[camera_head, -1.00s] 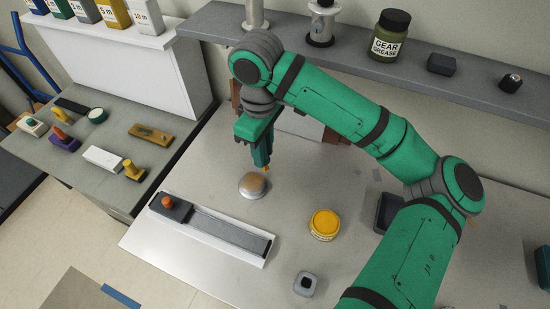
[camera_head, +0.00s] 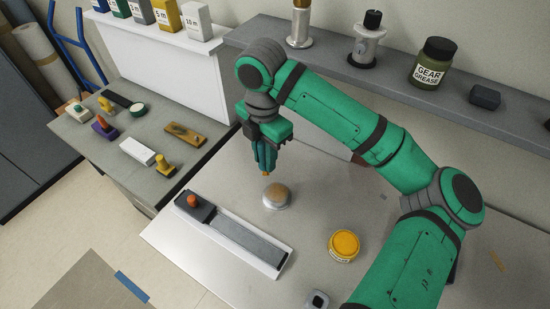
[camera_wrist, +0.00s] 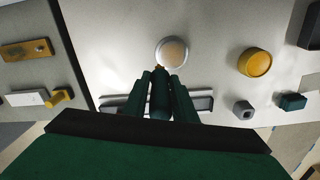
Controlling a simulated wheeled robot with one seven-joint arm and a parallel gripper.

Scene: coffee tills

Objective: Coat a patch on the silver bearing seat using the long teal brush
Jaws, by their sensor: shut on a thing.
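The silver bearing seat (camera_head: 276,195) is a low round metal piece with a tan area on top, on the pale bench. It also shows in the wrist view (camera_wrist: 172,62), just beyond my fingertips. My gripper (camera_head: 264,155) points down, just behind and above the seat in the head view. It is shut on the long teal brush (camera_wrist: 160,98), whose dark teal handle lies between the fingers. The brush's orange tip (camera_head: 266,175) is close to the seat's back left edge. I cannot tell whether it touches. The rest of the brush is hidden by the gripper.
A yellow-lidded pot (camera_head: 344,243) stands right of the seat. A long white tray (camera_head: 262,266) with a grey strip and an orange-knobbed block lies in front left. A small grey block (camera_head: 317,300) is nearer. The raised shelf (camera_head: 345,62) bounds the bench behind.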

